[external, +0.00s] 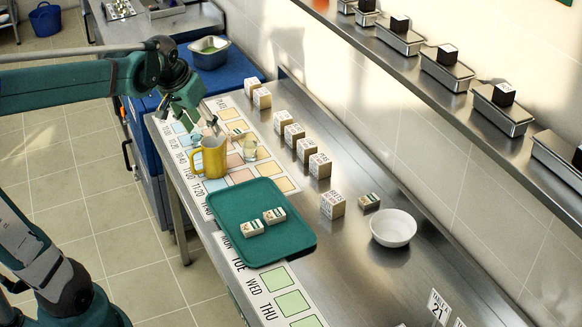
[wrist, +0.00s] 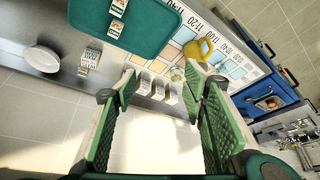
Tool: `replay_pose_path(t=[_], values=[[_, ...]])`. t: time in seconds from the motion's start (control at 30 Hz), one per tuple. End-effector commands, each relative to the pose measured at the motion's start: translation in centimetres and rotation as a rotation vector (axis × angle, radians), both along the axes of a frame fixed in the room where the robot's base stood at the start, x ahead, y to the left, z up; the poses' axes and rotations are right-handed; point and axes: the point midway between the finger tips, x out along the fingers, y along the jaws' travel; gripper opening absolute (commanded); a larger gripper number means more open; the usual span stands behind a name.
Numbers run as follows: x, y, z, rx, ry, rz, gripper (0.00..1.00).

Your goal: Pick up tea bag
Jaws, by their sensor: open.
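The tea bags look like small packets with a green band. Two packets (external: 252,228) (external: 274,215) lie on the green tray (external: 236,203); they also show at the top of the wrist view (wrist: 113,29). Another packet (external: 369,201) lies on the steel counter beside the white bowl. A similar small item (external: 238,128) lies behind the yellow mug, close to my gripper. My gripper (external: 206,132) is open and empty, near the yellow mug at the far end of the counter. In the wrist view its fingers (wrist: 160,78) are spread apart with nothing between them.
The yellow mug (external: 210,158) and a clear glass (external: 250,147) stand near my gripper. Several lettered blocks (external: 332,204) line the counter. A white bowl (external: 393,228) stands at the right. A shelf with metal containers (external: 447,70) runs along the wall.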

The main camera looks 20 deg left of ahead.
Motion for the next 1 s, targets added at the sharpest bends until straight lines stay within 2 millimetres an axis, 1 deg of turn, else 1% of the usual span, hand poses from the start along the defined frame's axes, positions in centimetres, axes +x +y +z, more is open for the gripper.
replay_pose_path(t=[0.03,0.1,0.33,0.57,1.0], values=[[0.8,-0.7,0.1,0.002,0.008,-0.011,0.43],[1.9,-1.5,0.2,0.006,0.019,-0.025,0.43],[5.2,-4.5,0.0,0.018,0.056,-0.072,0.43],[8.3,-7.7,-0.6,0.031,0.093,-0.119,0.43],[13.8,-14.4,-3.0,0.06,0.163,-0.208,0.43]])
